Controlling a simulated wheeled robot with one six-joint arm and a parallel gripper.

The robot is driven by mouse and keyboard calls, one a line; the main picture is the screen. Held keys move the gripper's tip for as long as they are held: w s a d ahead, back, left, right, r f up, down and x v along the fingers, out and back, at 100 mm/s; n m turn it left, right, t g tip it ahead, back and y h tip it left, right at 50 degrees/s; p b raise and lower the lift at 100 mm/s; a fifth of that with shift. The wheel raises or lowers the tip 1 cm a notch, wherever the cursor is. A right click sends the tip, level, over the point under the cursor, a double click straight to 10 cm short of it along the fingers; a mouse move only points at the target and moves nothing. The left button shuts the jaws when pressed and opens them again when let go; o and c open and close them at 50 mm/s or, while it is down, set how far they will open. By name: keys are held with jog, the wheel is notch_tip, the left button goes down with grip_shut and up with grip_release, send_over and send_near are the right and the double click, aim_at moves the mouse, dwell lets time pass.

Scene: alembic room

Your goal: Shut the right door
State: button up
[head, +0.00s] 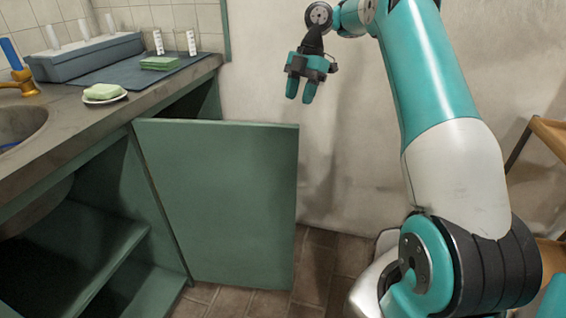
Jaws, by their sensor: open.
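The right door (222,205) is a flat green panel on the cabinet under the counter. It stands swung open, sticking out from the cabinet front, with its hinge side at the left by the middle post (160,205). A dark opening shows above and behind it. My gripper (301,90) hangs above and to the right of the door's free edge, in front of the pale wall, fingers pointing down. It is open, empty and apart from the door. No handle shows on the door's visible face.
The counter (110,110) bears a soap dish (104,99), a blue-grey mat (150,73), a grey box (85,58) and two small white-labelled tubes. A sink (18,125) with a brass tap is at left. Open shelves (110,275) lie below. A wooden rack (548,130) stands at right.

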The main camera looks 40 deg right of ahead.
aim_at(283, 155)
jog(key=b+x, duration=1.6)
jog(key=b, duration=0.2)
jog(key=shift+a+f, duration=0.25)
jog(key=shift+a, duration=0.1)
grip_shut()
